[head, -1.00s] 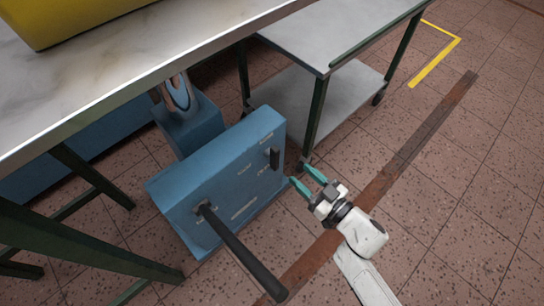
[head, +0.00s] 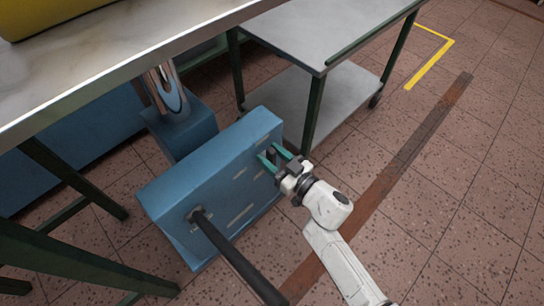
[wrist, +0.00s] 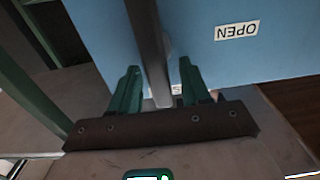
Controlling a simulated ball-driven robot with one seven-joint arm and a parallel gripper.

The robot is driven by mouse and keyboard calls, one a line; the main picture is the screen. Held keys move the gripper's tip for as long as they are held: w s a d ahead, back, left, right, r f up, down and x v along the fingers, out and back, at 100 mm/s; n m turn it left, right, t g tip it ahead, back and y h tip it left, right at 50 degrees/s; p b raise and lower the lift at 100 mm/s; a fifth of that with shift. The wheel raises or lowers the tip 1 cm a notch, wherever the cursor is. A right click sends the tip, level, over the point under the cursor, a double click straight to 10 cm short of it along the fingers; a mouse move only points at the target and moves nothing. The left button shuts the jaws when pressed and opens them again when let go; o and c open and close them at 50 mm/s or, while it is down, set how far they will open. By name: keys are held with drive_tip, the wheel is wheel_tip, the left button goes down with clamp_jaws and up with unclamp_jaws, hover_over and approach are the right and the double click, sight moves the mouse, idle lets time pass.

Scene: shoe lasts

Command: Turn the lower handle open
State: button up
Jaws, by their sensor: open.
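A blue box-shaped unit (head: 215,185) stands low beside the tables. A short dark handle (head: 271,156) is on its face at the right, and a long dark lever (head: 235,255) sticks out from its left part. My gripper (head: 269,151) is open at the short handle, its green fingers on either side. In the wrist view the handle (wrist: 151,45) runs as a grey bar between the open fingers (wrist: 159,66), with a gap on each side. The handle's pivot is not clear.
A grey-topped table (head: 320,30) with a lower shelf and dark green legs stands behind the unit. A pale worktop (head: 90,60) with green legs overhangs at the left. The tiled floor (head: 450,170) at the right is clear.

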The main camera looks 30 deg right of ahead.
drive_tip(key=shift+c, duration=0.5)
clamp_jaws()
